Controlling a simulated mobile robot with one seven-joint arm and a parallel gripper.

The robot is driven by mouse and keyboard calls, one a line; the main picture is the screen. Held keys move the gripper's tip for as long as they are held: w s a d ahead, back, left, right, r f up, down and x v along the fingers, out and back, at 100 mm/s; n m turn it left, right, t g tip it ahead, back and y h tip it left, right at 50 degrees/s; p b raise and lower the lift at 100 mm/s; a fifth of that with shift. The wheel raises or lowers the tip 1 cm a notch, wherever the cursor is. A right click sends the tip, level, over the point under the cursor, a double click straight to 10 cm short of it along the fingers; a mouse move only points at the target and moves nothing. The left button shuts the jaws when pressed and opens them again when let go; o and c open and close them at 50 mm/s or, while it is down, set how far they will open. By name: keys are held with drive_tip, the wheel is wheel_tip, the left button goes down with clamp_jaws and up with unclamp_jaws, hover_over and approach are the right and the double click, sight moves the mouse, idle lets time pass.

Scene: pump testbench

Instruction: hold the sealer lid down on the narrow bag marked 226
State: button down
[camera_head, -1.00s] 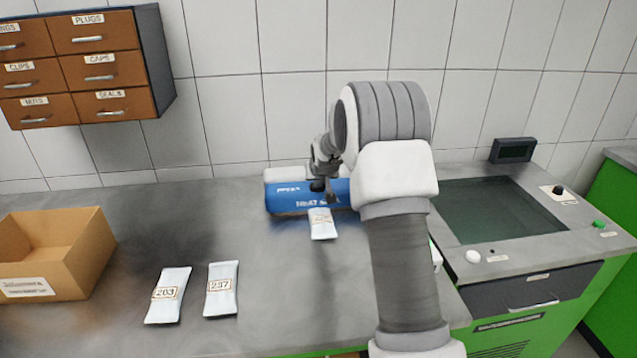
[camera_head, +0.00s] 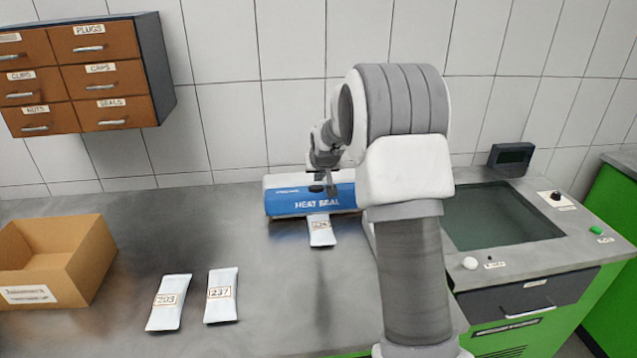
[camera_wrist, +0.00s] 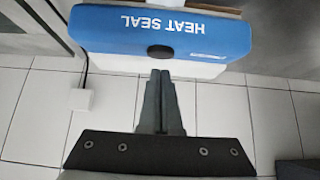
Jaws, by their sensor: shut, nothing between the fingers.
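The blue sealer lid (camera_head: 285,203) reads HEAT SEAL and sits on the white heat sealer at the back of the bench; it appears lowered. In the wrist view the lid (camera_wrist: 110,30) has a round black knob (camera_wrist: 160,51). The narrow white bag (camera_head: 321,234) lies in front, its far end at the lid's front edge; its label is too small to read surely. My gripper (camera_head: 324,189) is shut and empty, over the lid. Its fingertips show in the wrist view (camera_wrist: 160,73) close to the knob; I cannot tell whether they touch.
Two more white bags, marked 203 (camera_head: 168,303) and 237 (camera_head: 221,296), lie on the bench. An open cardboard box (camera_head: 85,262) stands left. A drawer cabinet (camera_head: 100,70) hangs on the wall. A recessed dark panel (camera_head: 500,215) is at the right.

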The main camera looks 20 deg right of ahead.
drive_tip(key=v, duration=0.7)
drive_tip(key=shift+s, duration=0.35)
drive_tip(key=shift+a, duration=0.1)
drive_tip(key=s+a+r+n+p, duration=0.1)
drive_tip(key=s+a+r, duration=0.2)
drive_tip(key=s+r, duration=0.35)
drive_tip(key=s+a+r, duration=0.3)
drive_tip(key=s+a, duration=0.1)
drive_tip(key=s, duration=0.6)
drive_tip(key=s+a+g, duration=0.1)
drive_tip(key=s+a, duration=0.1)
drive_tip(key=s, duration=0.8)
drive_tip(key=s+a+f+n+g+y+p, duration=0.1)
drive_tip(key=s+a, duration=0.1)
drive_tip(key=s, duration=0.9)
drive_tip(key=shift+s+a+y, duration=0.3)
drive_tip(key=shift+a, duration=0.05)
